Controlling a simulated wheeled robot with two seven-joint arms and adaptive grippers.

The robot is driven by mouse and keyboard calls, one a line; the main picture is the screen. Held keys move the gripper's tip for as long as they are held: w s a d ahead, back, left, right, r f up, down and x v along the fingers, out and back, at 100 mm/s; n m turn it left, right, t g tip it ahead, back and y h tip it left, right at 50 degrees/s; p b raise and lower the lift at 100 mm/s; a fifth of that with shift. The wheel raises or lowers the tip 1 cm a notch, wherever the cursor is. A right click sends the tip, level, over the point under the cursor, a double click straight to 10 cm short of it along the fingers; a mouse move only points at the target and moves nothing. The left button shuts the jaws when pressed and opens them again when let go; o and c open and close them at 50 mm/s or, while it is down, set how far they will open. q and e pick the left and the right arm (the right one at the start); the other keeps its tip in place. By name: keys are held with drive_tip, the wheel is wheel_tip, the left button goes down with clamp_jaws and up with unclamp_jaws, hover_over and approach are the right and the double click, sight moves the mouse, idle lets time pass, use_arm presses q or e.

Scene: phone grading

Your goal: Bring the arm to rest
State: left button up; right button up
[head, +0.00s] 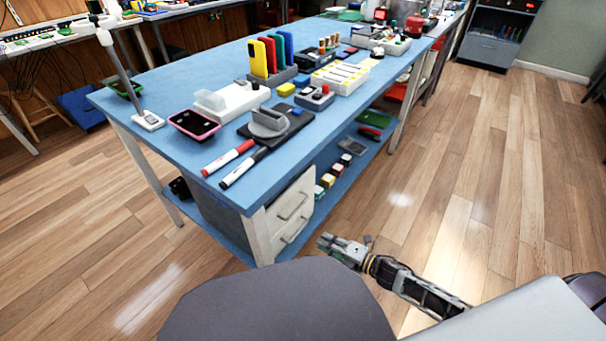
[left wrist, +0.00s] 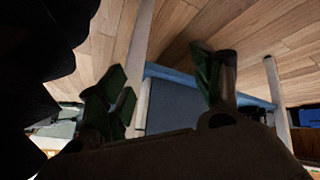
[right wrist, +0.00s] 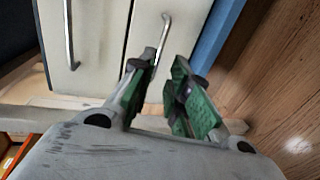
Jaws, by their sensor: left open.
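My right gripper (head: 340,247) shows in the head view, low in front of the blue table's near corner and drawers, apart from them. In the right wrist view its green-padded fingers (right wrist: 165,75) stand a little apart with nothing between them. My left gripper is outside the head view. In the left wrist view (left wrist: 160,75) its dark green fingers are wide apart and empty, with the floor and a table's blue side beyond. That view is dark.
The blue table (head: 185,75) carries phones in a rack (head: 270,58), a pink-rimmed tray (head: 194,125), two markers (head: 243,166) and other small items. White drawers (head: 290,210) sit beneath it. The wood floor (head: 480,180) to the right is clear.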

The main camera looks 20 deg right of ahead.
drive_tip(key=shift+w, duration=0.1)
use_arm(q)
drive_tip(key=a+r+g+y, duration=0.2)
drive_tip(key=a+r+y, duration=0.2)
drive_tip(key=a+r, duration=0.5)
drive_tip(key=shift+a+r+g+p, duration=0.25)
drive_tip(key=shift+r+g+p, duration=0.2)
drive_tip(key=shift+r, duration=0.3)
use_arm(e)
drive_tip(key=s+r+m+g+h, duration=0.4)
drive_tip(key=s+m, duration=0.3)
drive_tip(key=m, duration=0.4)
drive_tip(key=s+d+r+m+g+h, duration=0.1)
drive_tip(key=s+r+m+g+h, duration=0.3)
drive_tip(key=s+m, duration=0.3)
drive_tip(key=r+m+h, duration=0.1)
drive_tip(key=m, duration=0.4)
drive_tip(key=shift+r+m+g, duration=0.25)
drive_tip(key=shift+m+g, duration=0.05)
drive_tip(key=shift+g, duration=0.1)
use_arm(q)
drive_tip(key=shift+f, duration=0.1)
use_arm(e)
drive_tip(key=shift+w+f, duration=0.1)
